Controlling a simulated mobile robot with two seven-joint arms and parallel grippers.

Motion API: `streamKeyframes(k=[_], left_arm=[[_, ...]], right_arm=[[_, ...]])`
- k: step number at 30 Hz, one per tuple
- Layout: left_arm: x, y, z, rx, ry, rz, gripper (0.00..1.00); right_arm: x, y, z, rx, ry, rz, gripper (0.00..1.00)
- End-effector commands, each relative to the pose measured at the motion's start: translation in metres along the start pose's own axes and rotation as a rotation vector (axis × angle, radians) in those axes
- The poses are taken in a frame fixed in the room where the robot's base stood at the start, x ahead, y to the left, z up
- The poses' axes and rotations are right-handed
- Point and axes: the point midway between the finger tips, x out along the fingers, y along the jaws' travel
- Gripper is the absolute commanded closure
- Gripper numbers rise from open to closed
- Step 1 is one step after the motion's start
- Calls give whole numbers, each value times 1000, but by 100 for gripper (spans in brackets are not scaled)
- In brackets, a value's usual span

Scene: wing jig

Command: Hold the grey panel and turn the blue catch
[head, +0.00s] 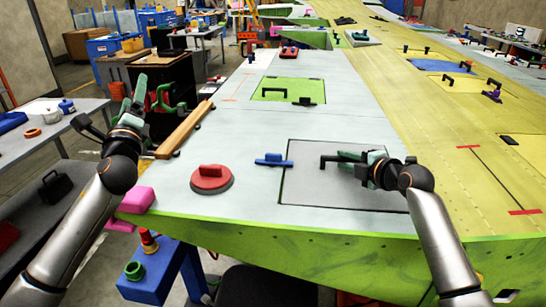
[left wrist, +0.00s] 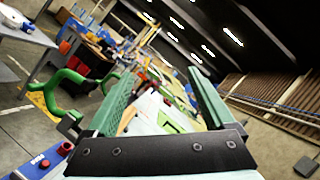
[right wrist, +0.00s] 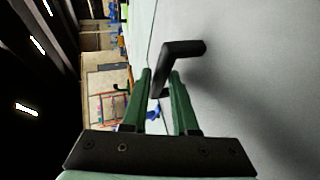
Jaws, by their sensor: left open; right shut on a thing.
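The grey panel (head: 310,190) lies in the pale wing surface near its front edge, with a dark seam around it. A black handle (head: 327,160) stands on the panel; it also shows in the right wrist view (right wrist: 183,48). My right gripper (head: 346,157) is shut on this handle, its fingers partly hiding it. The blue catch (head: 273,160) sits at the panel's left edge, its bar lying roughly left to right. A bit of blue shows between the fingers in the right wrist view (right wrist: 153,110). My left gripper (head: 134,98) is open and empty, raised beyond the wing's left edge, away from the catch.
A red disc with a grip (head: 211,179) stands left of the panel. A wooden bar (head: 185,130) runs along the wing's left edge, and a pink block (head: 137,200) sits at the corner. A green panel (head: 287,91) lies farther back. The surface around the catch is clear.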

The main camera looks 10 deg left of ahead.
Motion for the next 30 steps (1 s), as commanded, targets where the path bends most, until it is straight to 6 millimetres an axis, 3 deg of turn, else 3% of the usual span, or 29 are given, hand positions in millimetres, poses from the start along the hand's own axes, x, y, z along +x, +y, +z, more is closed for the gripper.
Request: streamKeyframes(k=[3, 9, 15, 19, 23, 30], left_arm=[[-10, -38, -52, 37, 121, 17, 12], [-49, -89, -140, 202, 363, 33, 12], [-107, -118, -210, 468, 604, 13, 12], [-140, -121, -238, 639, 719, -5, 12], [-162, -119, -252, 757, 789, -18, 12], [-166, -113, -264, 820, 823, -20, 12]], right_arm=[[1, -4, -1, -4, 1, -9, 100], [1, -4, -1, -5, 1, -9, 100], [1, -4, -1, -4, 1, -9, 100], [1, -4, -1, -4, 1, -9, 100], [1, -4, -1, -4, 1, -9, 100], [1, -3, -1, -4, 1, -8, 100]])
